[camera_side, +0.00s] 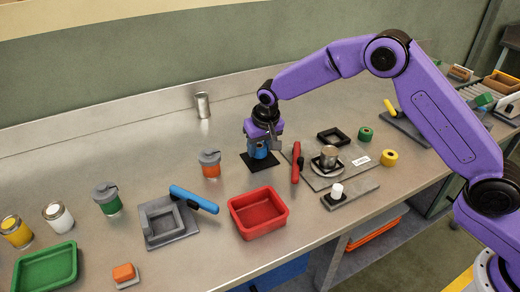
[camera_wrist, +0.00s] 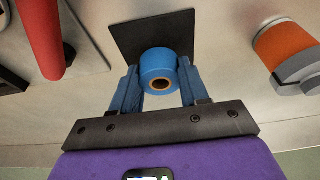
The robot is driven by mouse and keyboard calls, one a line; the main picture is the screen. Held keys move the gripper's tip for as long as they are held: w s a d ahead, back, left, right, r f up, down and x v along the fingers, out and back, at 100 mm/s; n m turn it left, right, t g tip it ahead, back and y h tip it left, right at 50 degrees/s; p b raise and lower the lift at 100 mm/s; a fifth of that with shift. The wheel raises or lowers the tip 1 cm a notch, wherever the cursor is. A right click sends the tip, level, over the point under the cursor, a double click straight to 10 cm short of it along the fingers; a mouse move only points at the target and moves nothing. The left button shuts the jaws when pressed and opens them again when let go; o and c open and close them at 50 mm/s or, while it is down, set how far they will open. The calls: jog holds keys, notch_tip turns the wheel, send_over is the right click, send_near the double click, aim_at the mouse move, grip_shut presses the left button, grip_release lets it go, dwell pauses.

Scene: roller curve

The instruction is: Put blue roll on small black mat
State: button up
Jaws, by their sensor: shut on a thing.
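The blue roll (camera_side: 259,151) is between the fingers of my gripper (camera_side: 263,145), which is shut on it. In the wrist view the roll (camera_wrist: 158,62) shows its round end with a brown core, and a finger presses on each side. The small black mat (camera_side: 246,160) lies flat on the bench under the roll. In the wrist view the mat (camera_wrist: 128,36) extends behind the roll and to its left. I cannot tell whether the roll touches the mat or hangs just above it. My gripper hides part of both.
An orange jar with a grey lid (camera_side: 210,165) stands left of the mat, and a red-handled tool (camera_side: 296,162) is to the right. A red tray (camera_side: 258,212) is in front. A metal cup (camera_side: 202,105) stands behind. Green (camera_side: 366,133) and yellow (camera_side: 389,157) rolls are further right.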

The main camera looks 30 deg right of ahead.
jog(key=shift+f, duration=0.7)
jog(key=o, duration=1.1)
jog(key=shift+f, duration=0.15)
jog(key=shift+o, duration=0.2)
jog(key=v, duration=1.2)
jog(key=shift+s+r, duration=0.1)
jog(key=shift+r, duration=0.15)
